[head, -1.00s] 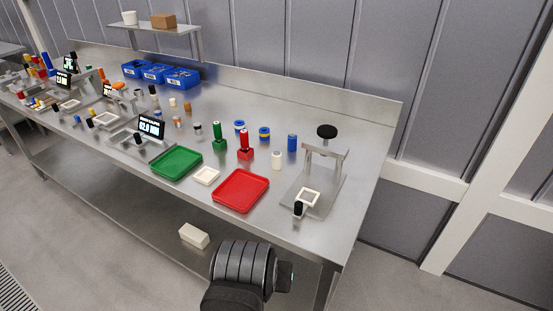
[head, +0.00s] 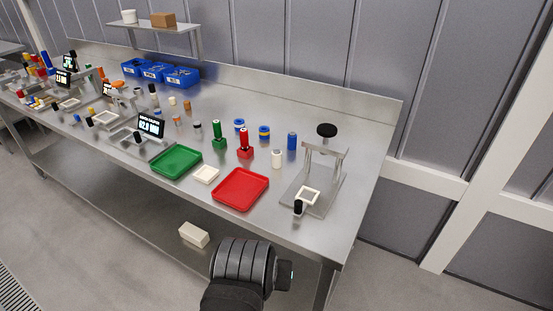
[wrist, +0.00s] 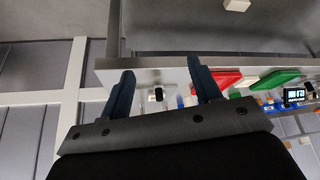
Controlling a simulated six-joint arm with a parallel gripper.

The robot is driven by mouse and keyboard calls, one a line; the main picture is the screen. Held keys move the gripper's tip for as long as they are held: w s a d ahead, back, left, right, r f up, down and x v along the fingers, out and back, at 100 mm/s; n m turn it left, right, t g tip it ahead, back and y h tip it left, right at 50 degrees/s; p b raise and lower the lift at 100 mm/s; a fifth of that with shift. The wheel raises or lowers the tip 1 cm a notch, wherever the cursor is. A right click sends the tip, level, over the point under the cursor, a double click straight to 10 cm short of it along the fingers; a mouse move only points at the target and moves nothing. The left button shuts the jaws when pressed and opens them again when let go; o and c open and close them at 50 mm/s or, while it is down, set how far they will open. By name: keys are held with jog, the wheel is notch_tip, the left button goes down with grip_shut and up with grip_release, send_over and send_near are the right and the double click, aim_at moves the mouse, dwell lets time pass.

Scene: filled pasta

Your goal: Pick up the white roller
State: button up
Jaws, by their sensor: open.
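The white roller (head: 277,159) stands upright on the steel bench, right of the red tray (head: 262,204) and in front of the blue cylinder (head: 292,142). My gripper (wrist: 160,75) shows in the wrist view with its two dark blue fingers apart and nothing between them. It is off the bench's front side, well away from the roller. A small pale shape beside the right finger may be the roller, but I cannot tell. In the head view my arm shows at the bottom and the fingers are hidden.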

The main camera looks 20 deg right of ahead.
jog(key=shift+r, duration=0.1)
jog(key=w+d+r+m+h, duration=0.1)
jog(key=w+d+r+m, duration=0.1)
jog(key=w+d+r, duration=0.6)
jog(key=w+d+r+m+t+h, duration=0.15)
jog(key=w+r, duration=0.35)
jog(key=r, duration=0.6)
jog(key=w+d+r+m+g, duration=0.15)
jog(key=w+d+r, duration=0.25)
jog(key=w+r, duration=0.45)
jog(key=m+g, duration=0.1)
jog(key=g, duration=0.1)
send_over(276, 152)
jog(key=s+a, duration=0.3)
jog(key=a, duration=0.1)
notch_tip(276, 152, down, 20)
jog(key=shift+g+y, duration=0.3)
jog(key=shift+y, duration=0.25)
jog(key=x, duration=1.1)
jog(key=shift+w+f, duration=0.2)
jog(key=shift+f, duration=0.05)
jog(key=shift+a+x, duration=0.2)
jog(key=shift+x, duration=2.8)
jog(key=c, duration=1.1)
